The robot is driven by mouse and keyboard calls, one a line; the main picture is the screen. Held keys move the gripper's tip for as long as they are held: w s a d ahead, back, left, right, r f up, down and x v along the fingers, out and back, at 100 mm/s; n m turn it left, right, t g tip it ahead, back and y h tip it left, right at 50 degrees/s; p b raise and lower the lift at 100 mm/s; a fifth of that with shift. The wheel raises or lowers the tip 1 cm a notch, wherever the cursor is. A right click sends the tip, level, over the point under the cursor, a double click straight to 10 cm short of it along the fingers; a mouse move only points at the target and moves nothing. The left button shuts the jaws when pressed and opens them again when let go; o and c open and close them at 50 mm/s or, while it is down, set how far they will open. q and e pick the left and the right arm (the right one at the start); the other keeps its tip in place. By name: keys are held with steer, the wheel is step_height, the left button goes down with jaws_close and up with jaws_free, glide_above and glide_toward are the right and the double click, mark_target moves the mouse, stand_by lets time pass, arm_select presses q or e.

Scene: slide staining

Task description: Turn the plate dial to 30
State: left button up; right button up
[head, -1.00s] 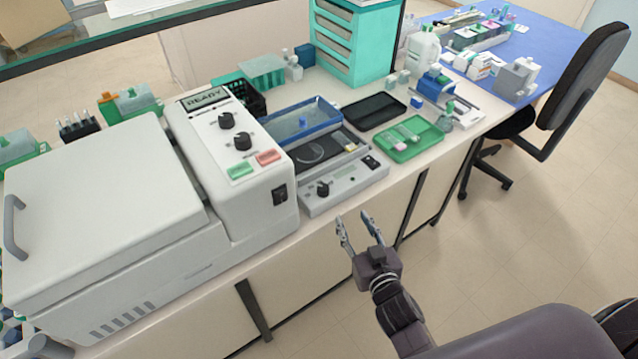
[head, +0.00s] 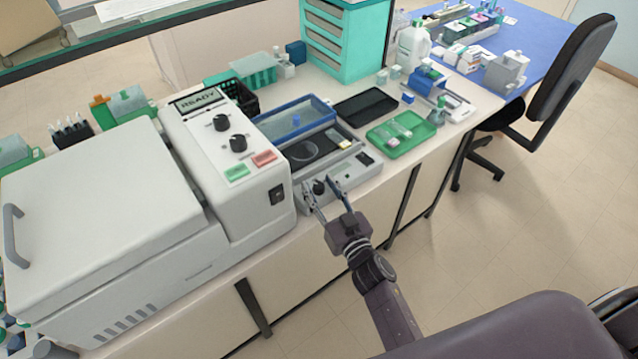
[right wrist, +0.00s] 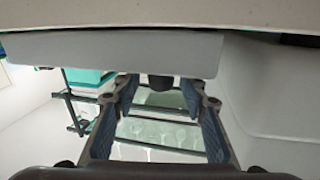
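The grey slide-warming plate (head: 346,178) sits at the bench's front edge, with a dark glass top and a front panel. Its black dial (head: 319,187) is on that panel; its pointer setting is too small to read. My right gripper (head: 320,184) is open in front of the panel, its fingertips appearing on either side of the dial. In the right wrist view, the fingers (right wrist: 155,100) are apart, and a dark round piece, seemingly the dial (right wrist: 160,82), shows between the tips, without clear contact. My left gripper is not in view.
A large white machine with a READY display (head: 198,98) stands close to the left of the plate. A blue-rimmed tray (head: 270,129) lies behind it; a black tray (head: 366,107) and a green tray (head: 385,143) lie right. The floor in front is clear.

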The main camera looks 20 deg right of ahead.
steer(key=shift+w+a, duration=0.1)
steer(key=shift+w, duration=0.3)
steer(key=shift+c, duration=0.5)
jaws_close()
